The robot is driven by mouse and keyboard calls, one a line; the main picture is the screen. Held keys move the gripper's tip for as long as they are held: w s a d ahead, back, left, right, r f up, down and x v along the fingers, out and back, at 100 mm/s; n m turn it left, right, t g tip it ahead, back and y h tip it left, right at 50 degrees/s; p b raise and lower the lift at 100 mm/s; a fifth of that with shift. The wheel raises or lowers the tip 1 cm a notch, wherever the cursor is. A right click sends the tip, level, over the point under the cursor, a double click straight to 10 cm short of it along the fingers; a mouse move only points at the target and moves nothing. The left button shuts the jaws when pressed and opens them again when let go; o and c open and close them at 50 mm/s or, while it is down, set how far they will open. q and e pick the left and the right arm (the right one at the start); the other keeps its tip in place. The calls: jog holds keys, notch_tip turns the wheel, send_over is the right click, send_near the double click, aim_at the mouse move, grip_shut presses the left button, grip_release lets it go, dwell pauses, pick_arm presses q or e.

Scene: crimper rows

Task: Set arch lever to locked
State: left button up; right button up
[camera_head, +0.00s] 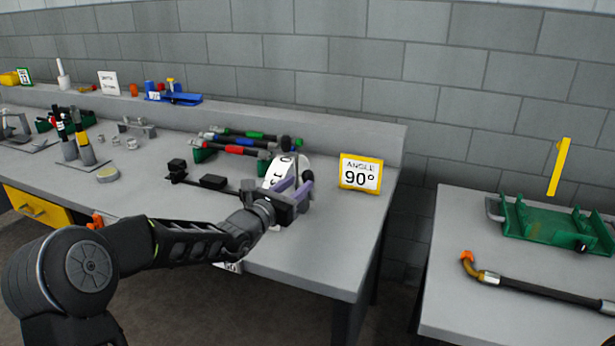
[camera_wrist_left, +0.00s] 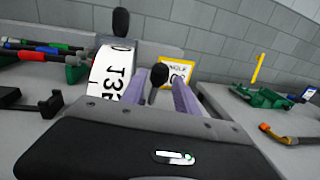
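A device with a white numbered dial (camera_head: 283,170) stands near the right end of the long bench; the dial also shows in the left wrist view (camera_wrist_left: 108,72). A lever with a black knob (camera_wrist_left: 159,74) shows between or just beyond the purple fingers of my left gripper (camera_wrist_left: 162,90), with gaps at both sides. Another black-handled lever (camera_wrist_left: 121,22) rises behind the dial. I cannot tell which is the arch lever, and no locked mark is readable. In the head view my left gripper (camera_head: 293,190) is open at the device and hides part of it. My right gripper is not in view.
A yellow-framed sign (camera_head: 360,174) reading "ANGLE 90°" stands right of the device. Tools with coloured handles (camera_head: 240,143) lie behind it on the left. A second table (camera_head: 460,215) at the right holds a green fixture (camera_head: 545,221) and a black bent bar (camera_head: 540,290).

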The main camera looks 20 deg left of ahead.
aim_at(305, 179)
pick_arm(q)
jog(key=x, duration=0.5)
jog(key=shift+w+d, duration=0.1)
jog(key=shift+w, duration=0.1)
grip_shut()
dwell(1.2)
